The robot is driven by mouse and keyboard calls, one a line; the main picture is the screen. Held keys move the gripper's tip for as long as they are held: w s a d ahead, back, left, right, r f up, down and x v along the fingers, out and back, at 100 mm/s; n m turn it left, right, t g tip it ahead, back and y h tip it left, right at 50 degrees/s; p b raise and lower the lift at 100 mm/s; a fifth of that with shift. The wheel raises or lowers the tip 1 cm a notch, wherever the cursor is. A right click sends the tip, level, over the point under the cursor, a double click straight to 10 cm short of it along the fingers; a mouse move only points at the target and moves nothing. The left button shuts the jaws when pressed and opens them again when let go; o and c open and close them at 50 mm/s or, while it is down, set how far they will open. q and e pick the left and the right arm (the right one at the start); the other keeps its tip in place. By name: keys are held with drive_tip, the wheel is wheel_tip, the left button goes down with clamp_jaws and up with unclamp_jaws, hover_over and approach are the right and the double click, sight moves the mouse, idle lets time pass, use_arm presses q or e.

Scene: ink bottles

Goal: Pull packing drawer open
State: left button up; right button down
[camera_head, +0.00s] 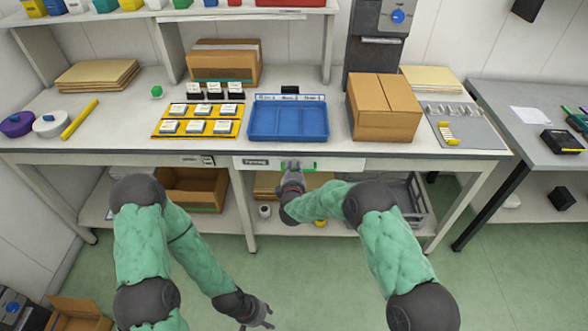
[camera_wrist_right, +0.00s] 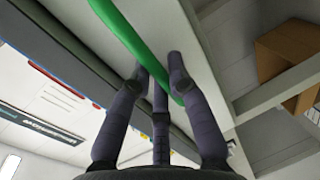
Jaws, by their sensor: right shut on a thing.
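The packing drawer (camera_head: 345,164) is a white front under the middle of the workbench, with a dark label at its left. It looks flush or nearly flush with the bench front. Its green bar handle (camera_head: 308,167) runs along the front; the handle (camera_wrist_right: 125,35) crosses the right wrist view diagonally. My right gripper (camera_head: 291,166) is at the handle's left part, its fingers (camera_wrist_right: 160,80) closed around the bar. My left gripper (camera_head: 268,314) hangs low over the floor, away from the bench, with its fingers apart and empty.
On the bench stand a blue tray (camera_head: 288,138), a yellow mat (camera_head: 157,130) with white-topped items, and a cardboard box (camera_head: 386,105). Below are an open carton (camera_head: 195,190) and a grey crate (camera_head: 415,205). Green floor before the bench is clear.

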drive_tip(key=shift+s+p, duration=0.35)
drive_tip(key=shift+s, duration=0.3)
drive_tip(key=f+p+v, duration=0.2)
drive_tip(key=p+v, duration=0.1)
drive_tip(key=v, duration=0.6)
drive_tip(key=s+f+p+v, duration=0.1)
drive_tip(key=f+p+v, duration=0.1)
drive_tip(key=v, duration=0.8)
drive_tip(key=shift+p, duration=0.75)
drive_tip(key=c, duration=1.1)
unclamp_jaws()
drive_tip(key=shift+c, duration=0.2)
drive_tip(key=v, duration=1.2)
